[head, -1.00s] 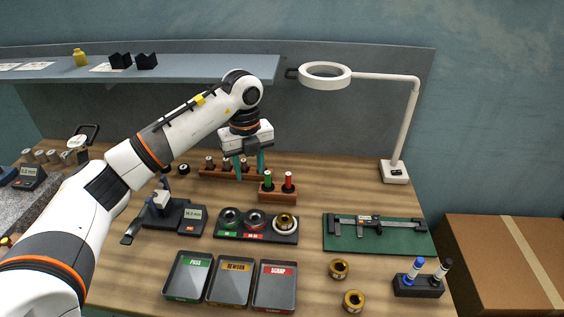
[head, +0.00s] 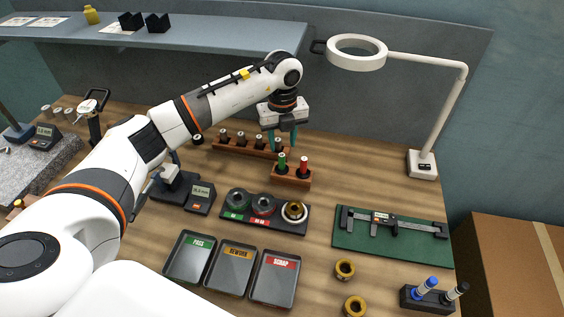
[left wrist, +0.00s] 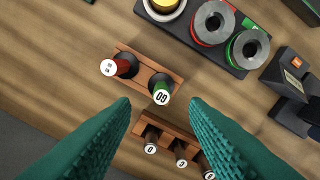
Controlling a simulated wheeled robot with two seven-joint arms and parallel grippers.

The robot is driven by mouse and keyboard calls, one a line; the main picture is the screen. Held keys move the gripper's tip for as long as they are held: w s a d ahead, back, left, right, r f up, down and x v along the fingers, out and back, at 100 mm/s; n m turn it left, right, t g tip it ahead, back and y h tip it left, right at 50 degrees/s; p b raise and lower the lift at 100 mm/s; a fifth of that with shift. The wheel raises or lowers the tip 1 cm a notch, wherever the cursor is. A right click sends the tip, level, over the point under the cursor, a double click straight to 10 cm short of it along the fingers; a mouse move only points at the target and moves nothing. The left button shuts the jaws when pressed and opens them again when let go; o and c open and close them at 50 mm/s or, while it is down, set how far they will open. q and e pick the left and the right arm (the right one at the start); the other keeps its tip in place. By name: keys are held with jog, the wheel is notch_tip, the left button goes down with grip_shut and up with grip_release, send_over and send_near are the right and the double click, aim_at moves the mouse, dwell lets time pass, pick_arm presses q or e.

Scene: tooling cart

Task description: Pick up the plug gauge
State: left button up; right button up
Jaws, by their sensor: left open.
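A small wooden block (head: 291,180) holds two upright plug gauges side by side, a green-handled one (head: 282,162) and a red-handled one (head: 304,164). In the left wrist view, the green one (left wrist: 162,92) shows a white round end with dark marking, and the red one (left wrist: 120,67) stands to its upper left. My left gripper (head: 282,143) is open and points down just above the green gauge. In the left wrist view its teal fingers (left wrist: 161,103) lie to either side of the green gauge's end, with nothing gripped. My right gripper is not seen.
A longer wooden rack (head: 240,146) with several dark pins stands close behind the block, near the fingers. A ring gauge tray (head: 290,225) lies in front. A caliper on a green mat (head: 350,243) and a magnifier lamp (head: 424,165) are to the right. Bare wood separates them.

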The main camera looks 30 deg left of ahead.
aim_at(282, 155)
pick_arm(q)
jog(key=shift+f, duration=0.65)
notch_tip(282, 155, down, 4)
jog(key=p, duration=0.2)
jog(key=shift+s+f+p, duration=0.1)
jog(key=shift+f+p, duration=0.05)
jog(key=shift+p, duration=0.15)
jog(key=shift+a+f, duration=0.1)
jog(key=shift+f, duration=0.25)
jog(key=shift+c, duration=0.5)
grip_shut()
